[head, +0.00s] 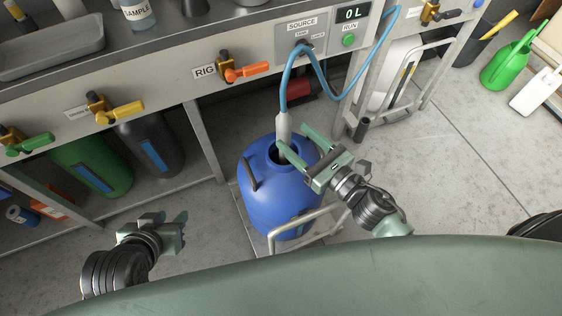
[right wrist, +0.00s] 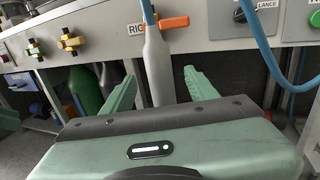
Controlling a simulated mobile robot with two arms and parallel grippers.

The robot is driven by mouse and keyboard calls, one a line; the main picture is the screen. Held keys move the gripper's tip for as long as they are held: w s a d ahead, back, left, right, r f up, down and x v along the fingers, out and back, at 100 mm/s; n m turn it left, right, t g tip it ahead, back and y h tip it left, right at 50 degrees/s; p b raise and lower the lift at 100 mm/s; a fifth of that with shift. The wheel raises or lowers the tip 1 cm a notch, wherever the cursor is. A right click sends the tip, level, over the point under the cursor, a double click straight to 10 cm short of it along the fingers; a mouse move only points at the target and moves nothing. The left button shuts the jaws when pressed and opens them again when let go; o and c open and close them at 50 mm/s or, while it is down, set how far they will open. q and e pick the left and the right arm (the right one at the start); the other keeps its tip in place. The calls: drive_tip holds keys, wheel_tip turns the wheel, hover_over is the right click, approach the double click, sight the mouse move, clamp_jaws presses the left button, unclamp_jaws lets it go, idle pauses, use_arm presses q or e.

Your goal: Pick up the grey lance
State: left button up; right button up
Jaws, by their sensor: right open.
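The grey lance (head: 284,126) stands nearly upright in the mouth of the blue drum (head: 262,205), with a blue hose (head: 285,85) at its top. Its lower end is hidden inside the drum. My right gripper (head: 292,135) is open beside the lance, above the drum's mouth, fingers pointing towards it. In the right wrist view the lance (right wrist: 158,62) appears between the two open fingers (right wrist: 160,78); I cannot tell whether either touches it. My left gripper (head: 165,232) is low at the left, away from the lance, and its jaw opening is unclear.
The bench front carries a RIG valve with an orange handle (head: 246,72), yellow and green valves, and the SOURCE panel (head: 302,37) where the hose connects. A metal frame (head: 300,222) stands by the drum. Green and dark cylinders stand under the bench. The floor at right is mostly clear.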

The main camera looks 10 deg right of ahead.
sight(289, 133)
drive_tip(key=x, duration=0.5)
clamp_jaws()
idle(1.4)
